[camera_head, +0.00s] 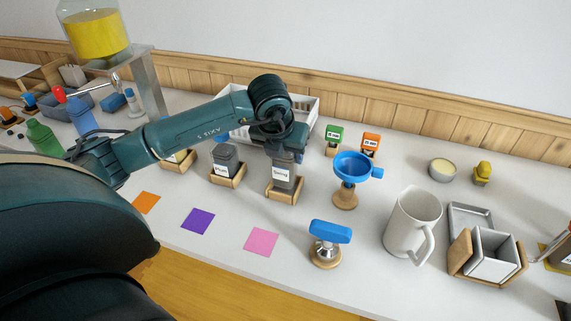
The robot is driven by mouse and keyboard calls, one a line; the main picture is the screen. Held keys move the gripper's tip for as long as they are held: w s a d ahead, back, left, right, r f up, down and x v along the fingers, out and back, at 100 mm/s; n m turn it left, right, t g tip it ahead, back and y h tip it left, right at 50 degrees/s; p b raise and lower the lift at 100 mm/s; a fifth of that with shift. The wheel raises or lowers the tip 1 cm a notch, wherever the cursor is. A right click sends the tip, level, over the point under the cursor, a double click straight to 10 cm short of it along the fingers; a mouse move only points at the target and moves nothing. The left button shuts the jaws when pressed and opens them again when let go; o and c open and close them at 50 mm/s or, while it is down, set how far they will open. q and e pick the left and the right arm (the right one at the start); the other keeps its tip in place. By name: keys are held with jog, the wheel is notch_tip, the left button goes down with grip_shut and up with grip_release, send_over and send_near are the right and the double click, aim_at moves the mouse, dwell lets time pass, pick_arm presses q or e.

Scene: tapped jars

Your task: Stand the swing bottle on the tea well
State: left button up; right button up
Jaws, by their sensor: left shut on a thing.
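The swing bottle (281,176) is a dark grey container with a white label reading "Swing". It stands upright at a wooden holder (285,196) in the middle of the counter. My left gripper (284,157) points down from above and is shut on its upper part, which the fingers hide. I cannot tell whether the bottle's base touches the holder. No place is clearly marked as the tea well. A jar of yellow liquid (96,35) with a tap stands on a grey stand at the back left. My right gripper is not in view.
Another labelled dark bottle (225,162) sits in a holder just left. Orange, purple (198,221) and pink (261,241) squares lie in front. A white crate is behind my arm.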

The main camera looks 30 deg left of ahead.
aim_at(285, 165)
pick_arm(q)
notch_tip(285, 165, down, 4)
jog(key=shift+r, duration=0.15)
jog(key=shift+f, duration=0.2)
jog(key=o, duration=1.3)
jog(key=shift+r, duration=0.1)
